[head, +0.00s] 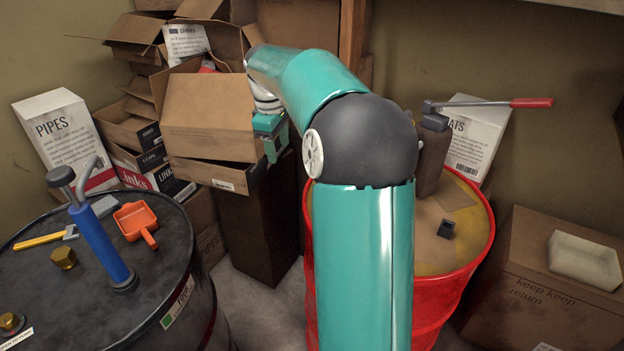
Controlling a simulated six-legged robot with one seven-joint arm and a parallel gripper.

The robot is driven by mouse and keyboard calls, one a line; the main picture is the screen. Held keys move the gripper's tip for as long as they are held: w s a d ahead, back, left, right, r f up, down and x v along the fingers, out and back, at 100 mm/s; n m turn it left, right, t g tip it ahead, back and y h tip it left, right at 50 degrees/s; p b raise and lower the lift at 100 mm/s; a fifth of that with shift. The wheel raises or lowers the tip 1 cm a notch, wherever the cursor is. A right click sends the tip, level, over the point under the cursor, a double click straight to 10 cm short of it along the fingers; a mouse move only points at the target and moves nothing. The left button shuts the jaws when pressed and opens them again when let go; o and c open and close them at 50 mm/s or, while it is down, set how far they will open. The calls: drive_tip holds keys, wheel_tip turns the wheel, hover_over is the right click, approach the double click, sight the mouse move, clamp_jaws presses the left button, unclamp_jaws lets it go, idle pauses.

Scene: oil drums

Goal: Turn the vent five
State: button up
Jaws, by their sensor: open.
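My gripper (272,150) is in the upper middle, in front of the stacked cardboard boxes. It is open, and I see nothing between its fingers. A small brass fitting (10,322) with a white label beside it sits on the black drum (150,225) at the lower left edge. The label is too small to read, so I cannot tell whether this is the vent. A brass hex piece (63,258) stands further in on the same drum. My gripper is well to the right of both and apart from them.

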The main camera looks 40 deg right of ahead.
drive_tip(key=s+d+f+y, duration=0.1)
drive_tip(key=d+f, duration=0.2)
drive_tip(key=d, duration=0.5)
drive_tip(key=s+d+f+y, duration=0.1)
drive_tip(key=d+f, duration=0.2)
drive_tip(key=d, duration=0.5)
drive_tip(key=shift+n+g, duration=0.3)
wheel_tip(320, 180, down, 14)
drive_tip(key=shift+w+a+f, duration=0.1)
drive_tip(key=shift+c, duration=0.2)
drive_tip(key=c, duration=0.9)
